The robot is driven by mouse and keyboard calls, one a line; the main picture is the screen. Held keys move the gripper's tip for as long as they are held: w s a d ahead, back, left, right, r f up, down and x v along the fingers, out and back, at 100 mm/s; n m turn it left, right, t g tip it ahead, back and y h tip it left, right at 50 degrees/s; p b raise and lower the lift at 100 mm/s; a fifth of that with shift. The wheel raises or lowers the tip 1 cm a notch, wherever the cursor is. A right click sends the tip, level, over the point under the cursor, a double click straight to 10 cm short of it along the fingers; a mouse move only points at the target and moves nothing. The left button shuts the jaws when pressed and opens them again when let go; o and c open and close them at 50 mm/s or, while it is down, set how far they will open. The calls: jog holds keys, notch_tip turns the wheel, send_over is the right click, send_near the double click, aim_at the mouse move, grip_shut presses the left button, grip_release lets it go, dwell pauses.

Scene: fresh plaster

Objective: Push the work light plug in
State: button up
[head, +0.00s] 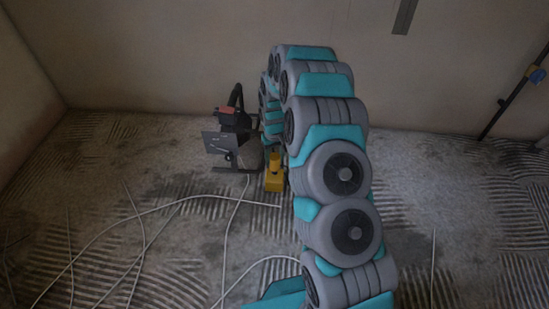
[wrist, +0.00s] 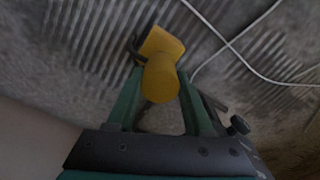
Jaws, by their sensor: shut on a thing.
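A yellow plug (wrist: 162,82) shows between my fingers in the wrist view, its round end facing the camera. My gripper (wrist: 160,76) is shut on it. Just beyond it is a yellow socket block (wrist: 164,43); whether the plug's pins are inside it is hidden. In the head view the plug (head: 275,157) stands above the socket block (head: 274,182) on the floor, beside my arm. The work light (head: 222,143), with a flat grey panel and a dark stand, stands just left of the socket block.
Pale cables (head: 150,212) run across the ridged floor at the left and front. The plaster wall (head: 170,60) rises behind the work light. A dark pole (head: 509,103) leans at the right wall. The floor right of my arm is mostly clear.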

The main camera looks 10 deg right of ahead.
aim_at(275, 167)
grip_shut()
jog(key=shift+f, duration=2.7)
jog(key=o, duration=1)
grip_release()
jog(key=shift+o, duration=0.2)
jog(key=shift+r+p, duration=0.65)
jog(key=shift+r, duration=3.2)
